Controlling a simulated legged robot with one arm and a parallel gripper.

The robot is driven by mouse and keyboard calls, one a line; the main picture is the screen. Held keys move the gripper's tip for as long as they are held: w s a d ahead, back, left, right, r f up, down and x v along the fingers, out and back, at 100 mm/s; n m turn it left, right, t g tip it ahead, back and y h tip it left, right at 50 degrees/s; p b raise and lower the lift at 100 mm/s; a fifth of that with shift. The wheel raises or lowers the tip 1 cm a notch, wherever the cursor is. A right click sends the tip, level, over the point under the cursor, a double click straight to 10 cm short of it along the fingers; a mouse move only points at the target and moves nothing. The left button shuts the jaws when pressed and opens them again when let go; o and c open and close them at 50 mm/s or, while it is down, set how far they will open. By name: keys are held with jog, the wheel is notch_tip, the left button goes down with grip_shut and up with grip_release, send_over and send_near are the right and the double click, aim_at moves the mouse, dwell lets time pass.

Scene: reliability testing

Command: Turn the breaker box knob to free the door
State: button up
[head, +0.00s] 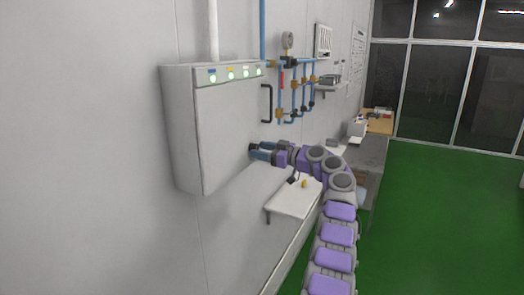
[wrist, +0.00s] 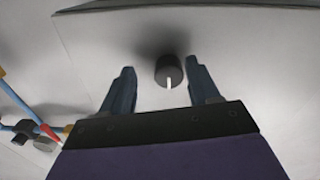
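The breaker box (head: 222,130) is a pale grey wall box with a closed door and a row of green lights along its upper front. A black handle (head: 266,104) shows at its right side. In the wrist view the knob (wrist: 169,71) is a dark round knob with a white mark pointing down the picture. My gripper (wrist: 160,84) is open, with one finger on each side of the knob and visible gaps on both sides. In the head view my gripper (head: 254,151) is at the door's right part and hides the knob there.
Blue pipes with brass fittings and a gauge (head: 287,40) are on the wall right of the box. A small white shelf (head: 294,198) with a yellow item is below my arm. A workbench (head: 366,155) stands farther back. The green floor (head: 430,220) at right is clear.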

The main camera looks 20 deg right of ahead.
jog(key=shift+d, duration=0.4)
jog(key=shift+a, duration=0.15)
jog(key=shift+c, duration=0.8)
jog(key=shift+a+r, duration=0.15)
jog(key=shift+a, duration=0.45)
jog(key=shift+a+r, duration=0.15)
jog(key=shift+a, duration=0.4)
jog(key=c, duration=0.3)
jog(key=shift+a, duration=0.25)
jog(key=shift+c, duration=0.8)
jog(key=shift+d+f, duration=0.1)
jog(key=shift+f, duration=0.05)
jog(key=shift+c, duration=0.7)
jog(key=shift+d, duration=0.7)
jog(key=shift+c, duration=1.4)
jog(key=shift+a, duration=0.15)
jog(key=shift+a, duration=0.1)
